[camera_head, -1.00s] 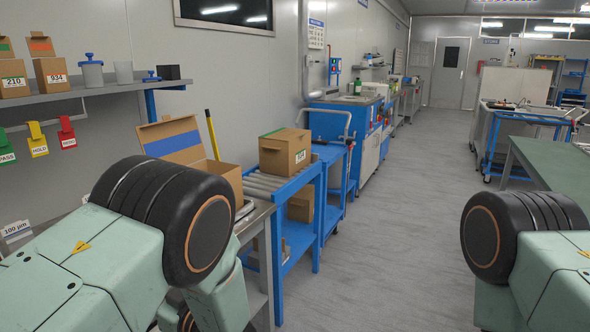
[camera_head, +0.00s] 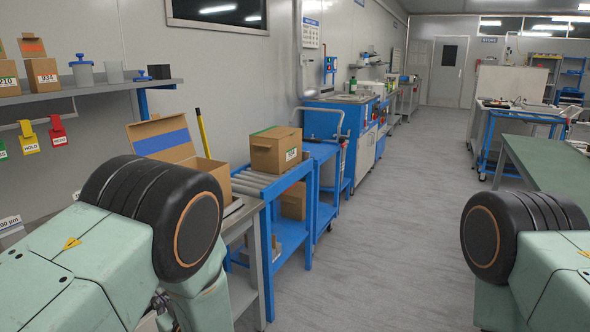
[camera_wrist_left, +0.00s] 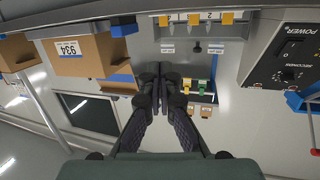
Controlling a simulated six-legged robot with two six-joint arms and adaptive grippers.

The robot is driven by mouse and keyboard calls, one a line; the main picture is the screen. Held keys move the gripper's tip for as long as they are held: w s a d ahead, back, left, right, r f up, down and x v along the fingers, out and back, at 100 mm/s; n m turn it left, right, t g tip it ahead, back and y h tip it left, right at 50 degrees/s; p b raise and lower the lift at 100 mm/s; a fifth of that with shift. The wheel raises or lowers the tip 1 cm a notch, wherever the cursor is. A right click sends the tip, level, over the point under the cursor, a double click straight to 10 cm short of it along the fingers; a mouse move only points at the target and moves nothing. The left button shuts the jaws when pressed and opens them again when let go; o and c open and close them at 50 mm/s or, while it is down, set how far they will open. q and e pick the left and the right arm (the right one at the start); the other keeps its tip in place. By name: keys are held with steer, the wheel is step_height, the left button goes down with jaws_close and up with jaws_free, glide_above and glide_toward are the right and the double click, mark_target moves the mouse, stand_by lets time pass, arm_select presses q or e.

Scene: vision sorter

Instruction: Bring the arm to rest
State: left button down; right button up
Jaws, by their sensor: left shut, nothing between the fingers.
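My left arm (camera_head: 75,262), pale green with a big black rounded joint, fills the lower left of the head view. My left gripper (camera_wrist_left: 161,78) shows in the left wrist view, with its dark fingers together and nothing between them. In the head view only a small dark part low under the left arm shows, and its fingers cannot be made out. My right arm (camera_head: 550,275) is at the lower right of the head view. Its gripper is not seen.
A wall shelf (camera_head: 100,91) with boxes and hanging tags is at the left. An open carton (camera_head: 215,175) and a closed box (camera_head: 276,152) stand by the blue roller bench (camera_head: 262,185). A green-topped table (camera_head: 555,170) is at the right. The grey floor (camera_head: 400,220) between is clear.

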arm_select(q)
steer(key=s+d+f+m+g+h, duration=0.2)
steer(key=s+f+m+g+h, duration=0.35)
steer(key=s+f, duration=0.9)
steer(key=s+d+f+m+g+h, duration=0.1)
steer(key=s+g+h, duration=0.1)
steer(key=s, duration=1)
steer(key=s+d+f+m+g+h, duration=0.2)
steer(key=s+g+h, duration=0.1)
steer(key=s, duration=0.9)
steer(key=shift+s+d+f+h, duration=0.15)
steer(key=shift+f+h, duration=0.15)
steer(key=shift+h, duration=0.45)
steer(key=shift+g, duration=0.25)
